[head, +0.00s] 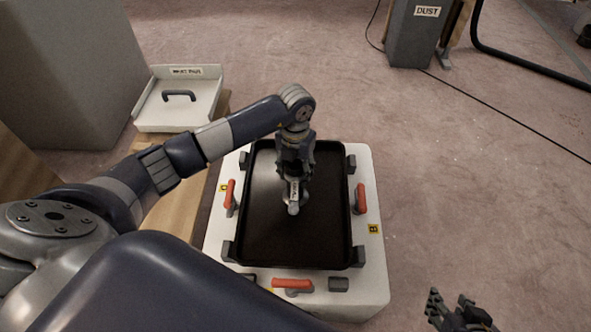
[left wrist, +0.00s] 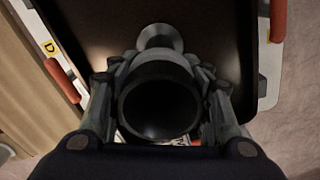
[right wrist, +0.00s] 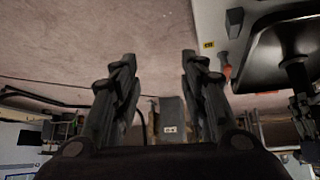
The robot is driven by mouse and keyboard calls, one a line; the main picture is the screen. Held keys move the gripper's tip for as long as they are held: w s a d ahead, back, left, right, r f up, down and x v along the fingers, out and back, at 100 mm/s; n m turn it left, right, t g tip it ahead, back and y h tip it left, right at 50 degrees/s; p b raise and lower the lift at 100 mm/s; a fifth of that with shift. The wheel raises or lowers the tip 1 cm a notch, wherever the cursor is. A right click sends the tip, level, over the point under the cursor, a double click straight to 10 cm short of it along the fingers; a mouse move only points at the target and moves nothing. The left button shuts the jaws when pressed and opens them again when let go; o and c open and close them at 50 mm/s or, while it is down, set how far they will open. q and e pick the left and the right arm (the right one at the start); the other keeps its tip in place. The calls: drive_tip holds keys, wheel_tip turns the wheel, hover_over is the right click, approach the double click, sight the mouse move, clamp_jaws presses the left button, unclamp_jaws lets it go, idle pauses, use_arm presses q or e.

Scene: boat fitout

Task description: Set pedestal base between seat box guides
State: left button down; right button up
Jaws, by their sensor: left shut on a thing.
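The pedestal base (head: 265,230) is a black, rimmed rectangular plate with an upright post. It lies over the white seat box (head: 370,285), inside dark guide blocks (head: 229,250) at its corners; I cannot tell whether it rests fully on the box. My left gripper (head: 294,178) is shut on the post, whose dark open end (left wrist: 160,105) shows between the fingers in the left wrist view. The base also shows in the right wrist view (right wrist: 270,55). My right gripper (head: 458,315) is open and empty, apart from the box at lower right; its spread fingers show in its wrist view (right wrist: 160,80).
Red handles (head: 360,198) stand on the box rim beside the base, with a B label (head: 374,229) on the right. A white tray with a handle (head: 190,115) is on a wooden bench at left. A DUST bin (head: 413,40) stands at the back. Floor at right is mostly clear.

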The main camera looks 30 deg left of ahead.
use_arm(q)
drive_tip(key=shift+w+f, duration=0.1)
drive_tip(key=shift+f, duration=0.1)
drive_tip(key=shift+f+b, duration=0.35)
drive_tip(key=shift+b, duration=0.15)
drive_tip(key=shift+f, duration=0.4)
drive_tip(key=shift+f+b, duration=0.4)
drive_tip(key=shift+b, duration=0.1)
drive_tip(key=shift+f+b, duration=0.55)
drive_tip(key=shift+f, duration=0.7)
drive_tip(key=shift+f+b, duration=0.25)
drive_tip(key=shift+b, duration=0.2)
use_arm(e)
drive_tip(key=w+a+r+t+y, duration=0.1)
drive_tip(key=w+a+r+t, duration=0.1)
drive_tip(key=w+r+t, duration=0.3)
drive_tip(key=w+a+r+t+y, duration=0.2)
drive_tip(key=w+r+t, duration=0.3)
drive_tip(key=r, duration=0.6)
drive_tip(key=shift+w+a+n+t, duration=0.15)
drive_tip(key=shift+a+n+t, duration=0.15)
drive_tip(key=shift+a, duration=0.15)
idle(1.1)
drive_tip(key=shift+r, duration=0.2)
